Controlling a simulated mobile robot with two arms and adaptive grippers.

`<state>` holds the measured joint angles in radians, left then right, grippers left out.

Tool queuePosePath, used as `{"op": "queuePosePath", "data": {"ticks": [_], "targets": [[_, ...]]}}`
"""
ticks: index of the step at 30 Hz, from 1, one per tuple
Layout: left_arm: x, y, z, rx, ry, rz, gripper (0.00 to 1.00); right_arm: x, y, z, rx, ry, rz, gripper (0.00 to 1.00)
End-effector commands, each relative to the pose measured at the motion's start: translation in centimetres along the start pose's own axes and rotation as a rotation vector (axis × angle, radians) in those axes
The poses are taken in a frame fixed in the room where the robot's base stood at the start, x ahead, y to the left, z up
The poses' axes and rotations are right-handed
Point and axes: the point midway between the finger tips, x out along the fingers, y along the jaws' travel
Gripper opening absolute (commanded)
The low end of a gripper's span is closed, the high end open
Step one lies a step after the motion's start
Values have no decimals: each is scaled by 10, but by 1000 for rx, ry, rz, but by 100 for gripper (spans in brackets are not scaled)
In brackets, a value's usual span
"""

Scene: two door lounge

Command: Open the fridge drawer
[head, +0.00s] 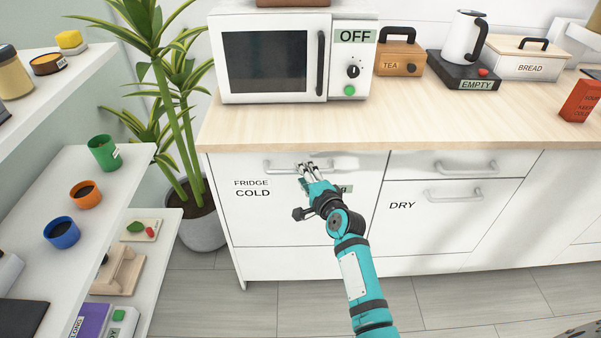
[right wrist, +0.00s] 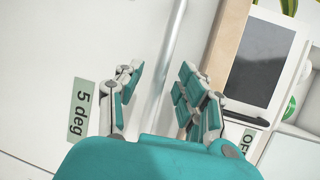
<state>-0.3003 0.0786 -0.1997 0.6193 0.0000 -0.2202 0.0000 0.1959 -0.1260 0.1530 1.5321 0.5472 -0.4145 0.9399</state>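The fridge drawer (head: 265,222) is the white front at the left of the counter, marked FRIDGE COLD, and looks closed. Its bar handle (head: 280,168) runs along its top; in the right wrist view the handle (right wrist: 170,50) is a pale grey bar. My right gripper (head: 308,167) is at the handle. In the right wrist view my right gripper (right wrist: 160,74) has its fingers apart, one each side of the bar, with gaps showing. A "5 deg" label (right wrist: 78,110) is on the front, mostly hidden by my arm in the head view. My left gripper is out of view.
A DRY drawer (head: 425,225) with its own handle is to the right. The wooden counter (head: 420,125) above carries a microwave (head: 275,60), tea box, kettle and bread box. A potted plant (head: 200,225) and white shelves (head: 130,165) stand left. The floor in front is clear.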

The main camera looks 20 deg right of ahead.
Motion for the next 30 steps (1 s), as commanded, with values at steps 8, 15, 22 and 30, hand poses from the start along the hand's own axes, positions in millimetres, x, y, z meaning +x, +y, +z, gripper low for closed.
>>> {"op": "queuePosePath", "data": {"ticks": [8, 15, 22, 30], "targets": [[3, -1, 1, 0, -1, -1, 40, 23, 0, 0, 0, 0, 0, 38], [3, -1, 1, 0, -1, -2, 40, 24, 0, 0, 0, 0, 0, 38], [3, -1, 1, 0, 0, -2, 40, 24, 0, 0, 0, 0, 0, 13], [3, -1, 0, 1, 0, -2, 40, 24, 1, 0, 0, 0, 1, 0]]}}
